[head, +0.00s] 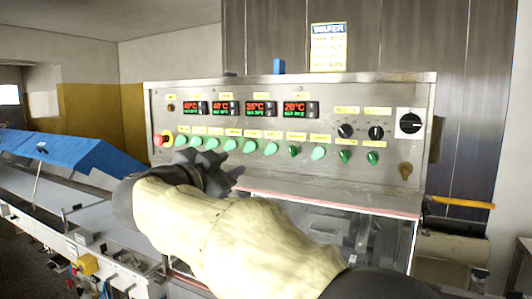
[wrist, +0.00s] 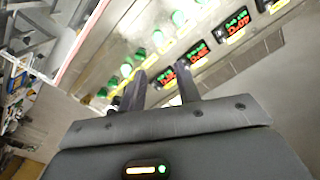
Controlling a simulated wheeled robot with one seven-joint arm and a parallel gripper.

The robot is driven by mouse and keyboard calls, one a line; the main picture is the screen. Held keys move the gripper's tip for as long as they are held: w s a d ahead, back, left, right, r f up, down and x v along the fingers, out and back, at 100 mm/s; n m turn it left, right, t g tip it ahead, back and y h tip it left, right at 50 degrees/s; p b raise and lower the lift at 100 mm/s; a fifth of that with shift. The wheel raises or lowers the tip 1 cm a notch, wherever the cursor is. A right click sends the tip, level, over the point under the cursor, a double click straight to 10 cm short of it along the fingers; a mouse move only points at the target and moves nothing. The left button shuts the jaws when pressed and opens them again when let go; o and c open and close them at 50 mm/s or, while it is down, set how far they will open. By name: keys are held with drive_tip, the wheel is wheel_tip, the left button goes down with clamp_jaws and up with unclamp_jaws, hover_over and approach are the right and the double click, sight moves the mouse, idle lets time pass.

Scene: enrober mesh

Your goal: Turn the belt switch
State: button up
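The control panel (head: 380,100) is a steel box with a row of green knobs (head: 271,148), two black dial knobs (head: 376,132) and a large black rotary switch (head: 411,123) at the right. The small yellow labels are too blurred to read, so I cannot tell which knob is the belt switch. My gripper (head: 232,178) is in front of the panel's lower left part, below the green knobs. In the wrist view my gripper (wrist: 162,72) has its two dark fingers apart with nothing seen between them. Green knobs (wrist: 157,38) and red-green displays (wrist: 199,54) lie beyond the fingertips.
A red stop button on yellow (head: 159,140) sits at the panel's left. A ledge with a red edge (head: 330,205) juts out below the panel. A conveyor (head: 50,198) with a blue cover (head: 85,158) stands at the left. A yellow notice (head: 328,47) hangs above.

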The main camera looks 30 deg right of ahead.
sight(268, 150)
drive_tip(key=shift+s, duration=0.25)
drive_tip(key=shift+w+d, duration=0.1)
drive_tip(key=p+x, duration=0.4)
drive_tip(key=x, duration=1.3)
drive_tip(key=shift+d+f, duration=0.1)
drive_tip(key=shift+d, duration=0.05)
clamp_jaws()
